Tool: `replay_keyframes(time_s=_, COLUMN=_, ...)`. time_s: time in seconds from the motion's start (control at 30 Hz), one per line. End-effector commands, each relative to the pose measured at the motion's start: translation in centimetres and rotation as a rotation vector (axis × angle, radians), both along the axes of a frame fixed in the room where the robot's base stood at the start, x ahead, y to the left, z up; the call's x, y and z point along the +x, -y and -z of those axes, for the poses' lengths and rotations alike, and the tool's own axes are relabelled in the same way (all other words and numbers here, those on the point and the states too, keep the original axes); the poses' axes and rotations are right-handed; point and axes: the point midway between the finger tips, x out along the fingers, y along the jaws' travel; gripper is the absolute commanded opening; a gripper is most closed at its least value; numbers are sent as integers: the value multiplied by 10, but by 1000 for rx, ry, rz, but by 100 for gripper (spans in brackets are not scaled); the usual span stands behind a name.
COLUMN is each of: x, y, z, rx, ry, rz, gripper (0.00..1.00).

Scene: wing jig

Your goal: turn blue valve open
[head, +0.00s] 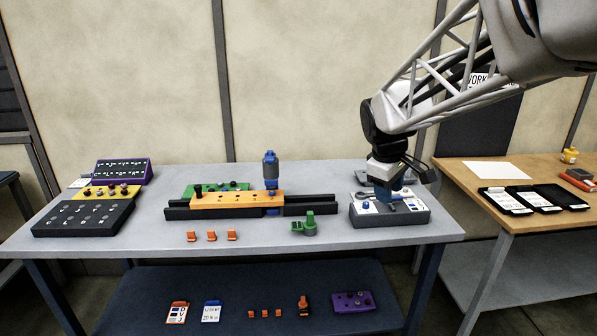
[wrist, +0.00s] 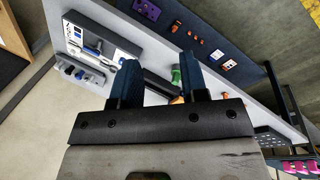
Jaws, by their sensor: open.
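A grey valve box (head: 410,219) with a white top panel stands at the right end of the grey table. A small blue knob (head: 366,208) sits at its front left; I cannot tell if this is the blue valve or how it is turned. In the head view my gripper (head: 386,194), with blue fingers, is low over the box and hides part of its top. In the wrist view my gripper (wrist: 160,78) is open, with nothing seen between the fingers. The white panel (wrist: 92,42) with blue and grey parts lies to the left of the fingers there.
A green part (head: 308,226) lies left of the box. A black rail (head: 322,205) carries an orange block (head: 235,200) and an upright blue tool (head: 270,168). Several orange clips (head: 211,236) lie at the front. A wooden table (head: 520,180) stands to the right.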

Motion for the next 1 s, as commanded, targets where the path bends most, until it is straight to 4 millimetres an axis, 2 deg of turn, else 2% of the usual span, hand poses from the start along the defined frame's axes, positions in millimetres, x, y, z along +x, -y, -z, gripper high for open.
replay_keyframes(time_s=0.1, x=30, y=10, z=4, rx=-24, ry=-24, rz=-62, gripper=40)
replay_keyframes(time_s=0.57, x=138, y=51, z=33, rx=-115, ry=-128, rz=-319, gripper=40)
replay_keyframes(time_s=1.0, x=236, y=95, z=80, rx=-187, ry=-242, rz=-562, gripper=40)
